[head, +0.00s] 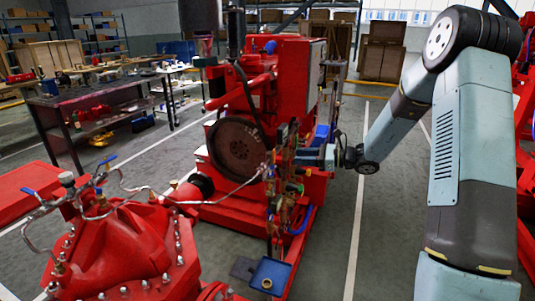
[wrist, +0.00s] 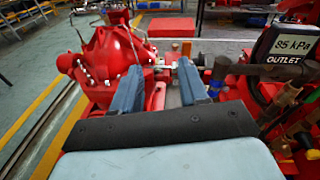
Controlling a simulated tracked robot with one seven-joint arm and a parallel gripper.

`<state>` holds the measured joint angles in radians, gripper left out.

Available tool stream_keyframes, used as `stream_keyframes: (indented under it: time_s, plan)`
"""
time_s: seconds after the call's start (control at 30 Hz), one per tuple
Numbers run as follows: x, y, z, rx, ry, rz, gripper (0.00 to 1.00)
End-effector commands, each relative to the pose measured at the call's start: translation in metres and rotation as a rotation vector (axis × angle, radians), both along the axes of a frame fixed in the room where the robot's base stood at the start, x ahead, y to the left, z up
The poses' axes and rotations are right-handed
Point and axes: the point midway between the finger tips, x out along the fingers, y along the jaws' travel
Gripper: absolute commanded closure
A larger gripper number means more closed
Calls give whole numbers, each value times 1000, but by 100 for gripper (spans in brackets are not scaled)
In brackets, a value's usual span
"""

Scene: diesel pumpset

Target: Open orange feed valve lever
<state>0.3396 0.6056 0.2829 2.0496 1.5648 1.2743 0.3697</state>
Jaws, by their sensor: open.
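My gripper (wrist: 160,72) is open, its two blue-grey fingers pointing forward with nothing clearly held between them. In the head view my gripper (head: 308,156) reaches from the right to the brass valves and pipes (head: 279,190) at the front of the red pumpset. A small orange piece (wrist: 186,48) shows just beyond the right fingertip in the wrist view. I cannot tell for sure whether it is the feed valve lever, or whether a finger touches it. In the head view the lever is too small or hidden among the fittings to make out.
A display (wrist: 288,45) reading 85 kPa OUTLET stands at the right, above brass fittings (wrist: 285,115) close to my gripper. A red pump casing (head: 125,248) with blue-handled valves is at the front left. A blue tray (head: 268,277) sits low below the valves. Floor at right is clear.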

Motion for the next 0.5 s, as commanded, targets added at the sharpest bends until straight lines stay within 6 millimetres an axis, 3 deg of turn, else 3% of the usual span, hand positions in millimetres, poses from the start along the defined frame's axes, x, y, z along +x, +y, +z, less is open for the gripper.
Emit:
stream_keyframes:
  time_s: [0.1,0.3,0.5]
  plan:
    - [19,-7,-17,74,56,-62,56]
    - [33,-11,-27,135,94,-110,56]
    - [40,3,-28,140,98,-113,56]
